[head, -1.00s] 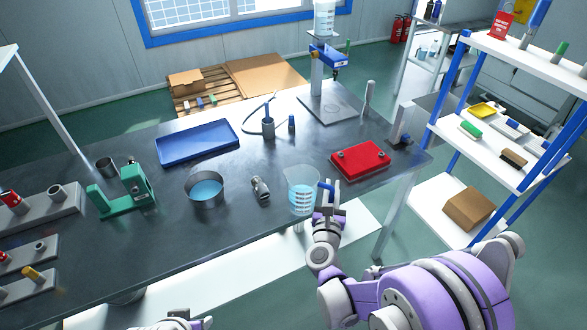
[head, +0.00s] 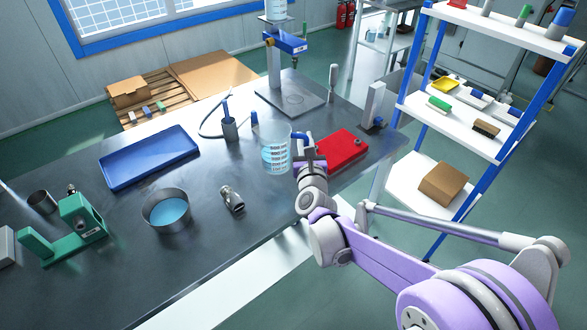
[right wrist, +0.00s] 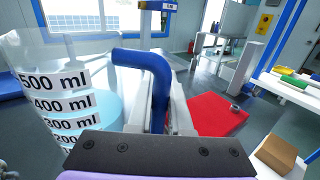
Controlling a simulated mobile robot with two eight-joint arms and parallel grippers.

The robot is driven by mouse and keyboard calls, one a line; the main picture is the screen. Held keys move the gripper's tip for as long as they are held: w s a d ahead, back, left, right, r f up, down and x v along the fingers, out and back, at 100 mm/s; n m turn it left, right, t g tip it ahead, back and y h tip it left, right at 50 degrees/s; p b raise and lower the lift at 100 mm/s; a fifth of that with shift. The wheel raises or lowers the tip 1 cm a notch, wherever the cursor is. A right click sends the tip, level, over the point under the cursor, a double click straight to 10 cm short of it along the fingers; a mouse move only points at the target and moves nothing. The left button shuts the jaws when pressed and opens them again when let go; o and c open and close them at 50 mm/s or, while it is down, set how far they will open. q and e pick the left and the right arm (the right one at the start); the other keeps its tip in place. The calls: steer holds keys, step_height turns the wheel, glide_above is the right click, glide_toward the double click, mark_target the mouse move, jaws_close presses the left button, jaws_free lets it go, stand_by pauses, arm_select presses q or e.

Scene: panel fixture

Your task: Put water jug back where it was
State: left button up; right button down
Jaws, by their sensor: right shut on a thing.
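The water jug (head: 274,157) is a clear measuring beaker with a blue handle (head: 299,138) and bluish water in it. It looks about upright over the right part of the dark table (head: 215,255). I cannot tell whether its base touches the top. My right gripper (head: 303,153) is shut on the handle, on the jug's right side. In the right wrist view the jug (right wrist: 55,100) fills the left side with its 500 to 200 ml labels, and the blue handle (right wrist: 155,75) runs down between the fingers. My left gripper is out of view.
A red box (head: 340,155) lies just right of the jug. A metal fitting (head: 231,199) and a round pan (head: 160,226) of water are to the left. Behind are a dark holder (head: 229,130) and a stand with a flat plate (head: 285,98). A blue tray (head: 150,158) is farther left.

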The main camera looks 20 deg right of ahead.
steer(key=shift+f+b, duration=0.75)
steer(key=shift+f, duration=2.6)
steer(key=shift+f, duration=0.15)
steer(key=c, duration=0.8)
jaws_free()
steer(key=shift+c, duration=0.2)
